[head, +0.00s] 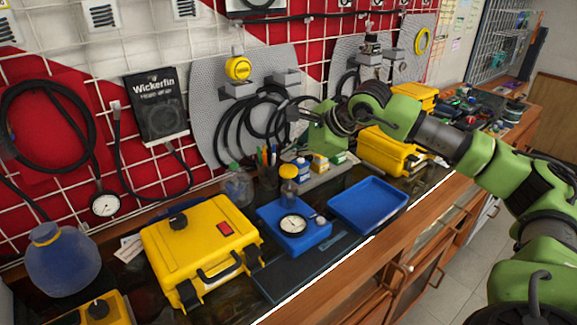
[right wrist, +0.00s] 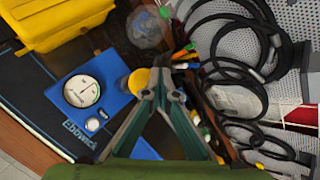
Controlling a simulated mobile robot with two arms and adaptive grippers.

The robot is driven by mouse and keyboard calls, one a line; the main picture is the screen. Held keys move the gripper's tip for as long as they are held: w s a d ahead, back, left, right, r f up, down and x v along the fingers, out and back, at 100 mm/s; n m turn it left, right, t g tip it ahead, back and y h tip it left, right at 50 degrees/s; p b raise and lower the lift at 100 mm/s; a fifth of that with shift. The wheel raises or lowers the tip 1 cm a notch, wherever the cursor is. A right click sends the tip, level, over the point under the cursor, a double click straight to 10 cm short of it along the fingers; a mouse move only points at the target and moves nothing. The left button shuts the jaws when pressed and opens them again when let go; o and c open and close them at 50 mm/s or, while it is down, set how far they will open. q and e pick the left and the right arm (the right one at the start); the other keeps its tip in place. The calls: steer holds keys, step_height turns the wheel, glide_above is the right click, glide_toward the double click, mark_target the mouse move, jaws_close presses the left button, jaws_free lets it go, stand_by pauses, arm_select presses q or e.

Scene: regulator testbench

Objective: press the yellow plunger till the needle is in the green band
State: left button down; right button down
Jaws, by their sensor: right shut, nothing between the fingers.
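The blue testbench unit (head: 300,240) stands on the dark bench mat, with a round white gauge (head: 293,224) on top. The yellow plunger (head: 288,172) stands upright at its back edge; it also shows in the right wrist view (right wrist: 137,82). The gauge (right wrist: 82,91) has a dark needle, but its reading and the green band are too small to tell. My right gripper (head: 294,114) is shut and empty, above and behind the plunger. In the right wrist view its fingertips (right wrist: 160,74) appear just right of the plunger; contact cannot be told. My left gripper is not in view.
A yellow case (head: 200,245) stands left of the unit, an empty blue tray (head: 368,205) right of it. Black hoses (head: 240,125) hang on the wall panel.

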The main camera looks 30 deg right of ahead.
mark_target(290, 168)
steer(key=shift+r+p, duration=1.35)
steer(key=shift+r, duration=0.95)
